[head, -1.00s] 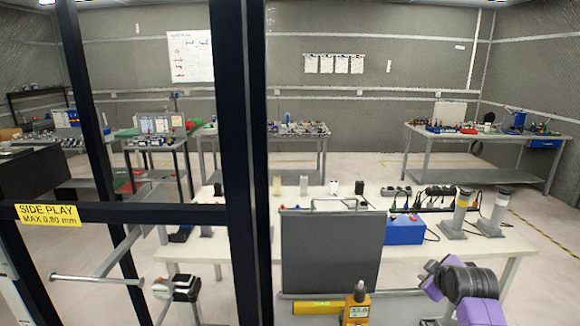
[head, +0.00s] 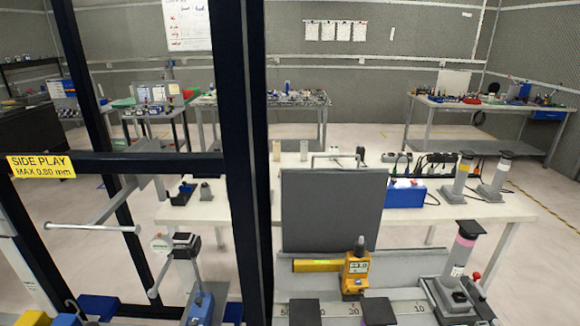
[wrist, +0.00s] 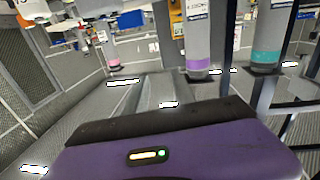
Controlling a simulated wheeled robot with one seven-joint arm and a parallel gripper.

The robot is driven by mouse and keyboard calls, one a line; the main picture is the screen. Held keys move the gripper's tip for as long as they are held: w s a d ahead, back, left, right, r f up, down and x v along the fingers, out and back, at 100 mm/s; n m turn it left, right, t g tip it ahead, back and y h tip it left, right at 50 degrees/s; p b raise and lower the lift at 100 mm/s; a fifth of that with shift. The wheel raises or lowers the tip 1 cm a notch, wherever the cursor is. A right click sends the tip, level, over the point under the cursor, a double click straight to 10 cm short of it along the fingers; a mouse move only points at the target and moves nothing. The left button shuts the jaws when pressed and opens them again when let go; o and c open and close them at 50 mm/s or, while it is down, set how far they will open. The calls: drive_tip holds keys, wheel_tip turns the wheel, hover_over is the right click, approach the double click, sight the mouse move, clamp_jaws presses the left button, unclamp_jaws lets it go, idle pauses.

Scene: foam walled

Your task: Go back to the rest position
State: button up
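In the wrist view, a purple casing (wrist: 190,155) of my own arm end, with a dark front edge and a small lit indicator, fills the lower part. No fingertips can be made out there, and no held object shows. In the head view my purple and black arm no longer shows at the lower right. Two dark blocks, one (head: 305,313) left and one (head: 378,312) right with a purplish tint, show at the bottom edge; I cannot tell whether they are parts of my gripper.
A grey upright panel (head: 330,210) stands behind a yellow gauge (head: 355,272). A post with a pink band (head: 463,245) is at the right. A black frame (head: 240,150) with a yellow SIDE PLAY label (head: 41,166) rises at the left. A white table (head: 510,208) lies behind.

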drive_tip(key=s+a+g+y+b, duration=0.1)
drive_tip(key=s+a, duration=0.1)
drive_tip(key=s, duration=1)
drive_tip(key=s+a+f+g+b, duration=0.1)
drive_tip(key=s+g+b, duration=0.1)
drive_tip(key=s, duration=1)
drive_tip(key=shift+s+a+f+n+y+b, duration=0.2)
drive_tip(key=shift+a+f+n+y+b, duration=0.1)
drive_tip(key=shift+a+y, duration=0.1)
